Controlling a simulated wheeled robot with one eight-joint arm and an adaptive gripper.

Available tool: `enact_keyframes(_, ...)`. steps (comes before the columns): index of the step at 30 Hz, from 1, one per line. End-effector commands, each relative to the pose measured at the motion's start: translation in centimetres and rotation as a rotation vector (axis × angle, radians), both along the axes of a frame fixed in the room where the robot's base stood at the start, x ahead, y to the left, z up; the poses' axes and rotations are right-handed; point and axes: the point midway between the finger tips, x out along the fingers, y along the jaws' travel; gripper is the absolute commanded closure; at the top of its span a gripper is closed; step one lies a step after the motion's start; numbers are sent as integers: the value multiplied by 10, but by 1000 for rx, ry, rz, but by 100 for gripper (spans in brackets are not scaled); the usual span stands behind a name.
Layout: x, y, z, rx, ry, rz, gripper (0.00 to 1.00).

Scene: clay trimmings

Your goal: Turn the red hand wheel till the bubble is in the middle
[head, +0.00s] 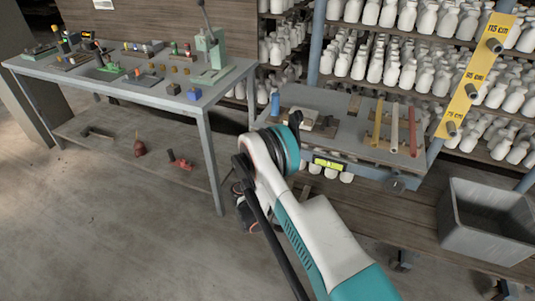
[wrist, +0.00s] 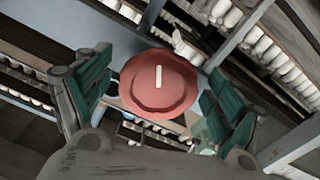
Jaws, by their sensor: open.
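The red hand wheel (wrist: 158,82) has a scalloped rim and a white bar mark that stands nearly upright in the wrist view. My gripper (wrist: 157,68) is open, with one teal-padded finger left of the wheel and the other right of it. Gaps show between the pads and the rim, so I see no grip on it. In the head view I cannot make out the wheel; my arm covers that area. A yellow-green level vial (head: 328,164) sits on the front edge of the grey table (head: 345,103). Its bubble is too small to place.
A dark round knob (head: 397,184) is at the table's front right. A grey bin (head: 485,222) stands at right, a workbench (head: 150,95) at left. A yellow height board (head: 477,75) leans nearby.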

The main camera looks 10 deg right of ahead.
Motion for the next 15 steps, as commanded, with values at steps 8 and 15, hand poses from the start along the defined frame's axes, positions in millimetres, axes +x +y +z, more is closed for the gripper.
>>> enact_keyframes(8,0,0,7,-1,0,0,15)
enact_keyframes(15,0,0,42,-1,0,0,15)
